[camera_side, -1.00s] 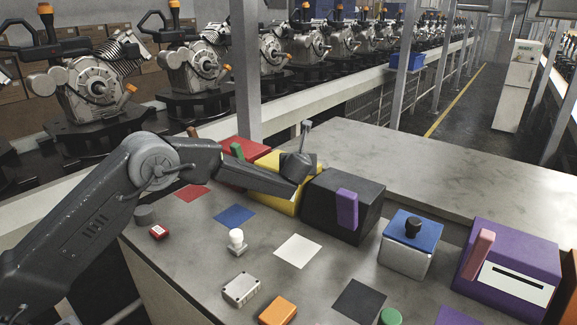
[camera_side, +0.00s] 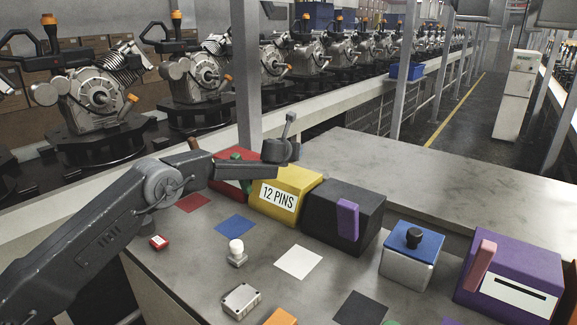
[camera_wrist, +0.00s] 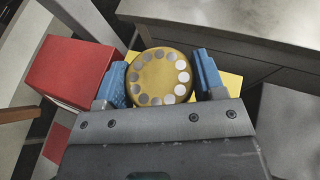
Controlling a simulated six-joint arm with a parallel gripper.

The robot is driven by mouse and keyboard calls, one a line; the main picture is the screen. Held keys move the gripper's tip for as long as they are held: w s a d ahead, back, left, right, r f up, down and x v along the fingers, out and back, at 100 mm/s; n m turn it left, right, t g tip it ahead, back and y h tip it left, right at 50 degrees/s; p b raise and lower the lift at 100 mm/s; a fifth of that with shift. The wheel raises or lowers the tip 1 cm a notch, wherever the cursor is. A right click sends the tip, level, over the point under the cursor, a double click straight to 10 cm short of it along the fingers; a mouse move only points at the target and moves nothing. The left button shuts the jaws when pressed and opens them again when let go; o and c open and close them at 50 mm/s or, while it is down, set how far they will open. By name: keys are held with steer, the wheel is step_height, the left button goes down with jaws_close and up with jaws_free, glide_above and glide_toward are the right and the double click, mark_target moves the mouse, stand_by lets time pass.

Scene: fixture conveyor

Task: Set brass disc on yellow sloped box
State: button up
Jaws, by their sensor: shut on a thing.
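My gripper (camera_wrist: 160,80) is shut on the brass disc (camera_wrist: 159,65), which sits between its two blue fingers in the wrist view. The disc's round face carries a ring of several silver dots. The yellow sloped box (camera_side: 299,177) stands between a red box and a black box in the side view, with a white "12 PINS" label on its front. Yellow parts of it show behind the disc in the wrist view (camera_wrist: 231,82). My wrist is over the back of the yellow box. The fingers and disc cannot be made out in the side view.
The red box (camera_side: 237,154) and black box (camera_side: 325,208) flank the yellow one closely. A blue-topped box (camera_side: 411,252) and a purple box (camera_side: 528,266) stand to the right. Flat coloured squares and small parts lie in front. The table behind is clear.

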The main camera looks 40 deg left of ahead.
mark_target(288, 173)
steer(key=shift+f, duration=2.3)
steer(key=shift+f, duration=0.15)
steer(key=o, duration=1.1)
steer(key=shift+o, duration=0.2)
steer(key=shift+s+r, duration=0.15)
steer(key=shift+r, duration=0.1)
steer(key=v, duration=1.1)
steer(key=shift+s+d, duration=0.2)
steer(key=shift+s, duration=0.1)
